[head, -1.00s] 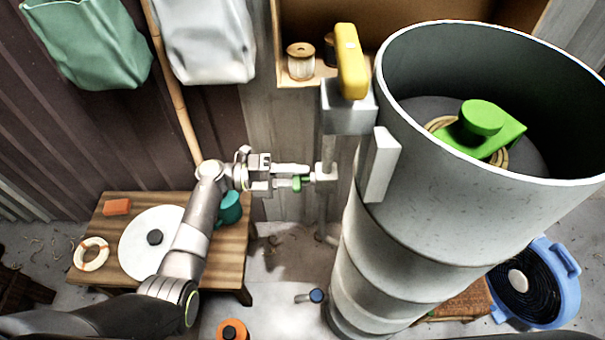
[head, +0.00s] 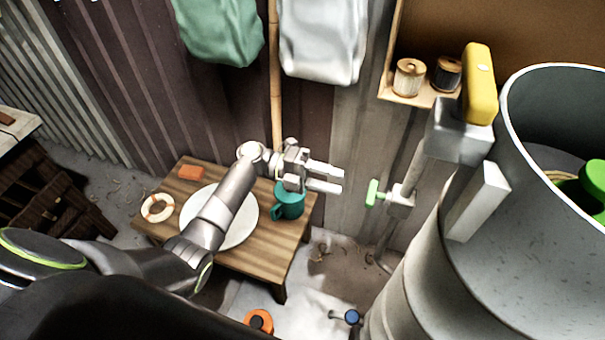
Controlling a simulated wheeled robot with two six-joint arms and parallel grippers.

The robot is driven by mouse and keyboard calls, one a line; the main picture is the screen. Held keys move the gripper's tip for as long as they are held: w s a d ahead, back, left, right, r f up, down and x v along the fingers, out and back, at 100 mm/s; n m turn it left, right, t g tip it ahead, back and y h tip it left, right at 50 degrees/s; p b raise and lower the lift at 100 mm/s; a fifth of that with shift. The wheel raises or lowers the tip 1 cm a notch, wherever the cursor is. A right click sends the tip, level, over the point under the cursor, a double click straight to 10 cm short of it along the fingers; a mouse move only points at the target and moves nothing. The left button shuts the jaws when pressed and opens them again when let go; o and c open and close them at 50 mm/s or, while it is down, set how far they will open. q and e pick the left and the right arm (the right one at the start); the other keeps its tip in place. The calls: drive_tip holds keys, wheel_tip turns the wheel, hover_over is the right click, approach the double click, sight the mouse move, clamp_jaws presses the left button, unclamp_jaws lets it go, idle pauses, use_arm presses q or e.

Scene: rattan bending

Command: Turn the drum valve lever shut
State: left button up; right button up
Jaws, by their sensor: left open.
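A small valve (head: 400,196) sits on a thin upright pipe beside the tall grey drum (head: 405,290). Its green lever (head: 373,193) sticks out on the left side of the valve body. My left gripper (head: 341,180) is open and empty, its two fingers pointing right toward the green lever with a clear gap between. The lever is not between the fingers. A yellow handle (head: 479,85) stands upright on a grey box (head: 458,132) at the top of the pipe. My right gripper is not in view.
A wooden table (head: 265,243) below my left arm holds a white disc (head: 240,232), a teal mug (head: 288,200), an orange block (head: 184,173) and a ring (head: 158,208). Spools (head: 408,78) sit on a shelf. Cloth bags (head: 322,40) hang on the wall.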

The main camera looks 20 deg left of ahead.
use_arm(q)
drive_tip(key=a+b, duration=0.1)
drive_tip(key=a, duration=0.6)
drive_tip(key=shift+a, duration=0.4)
drive_tip(key=shift+s, duration=0.1)
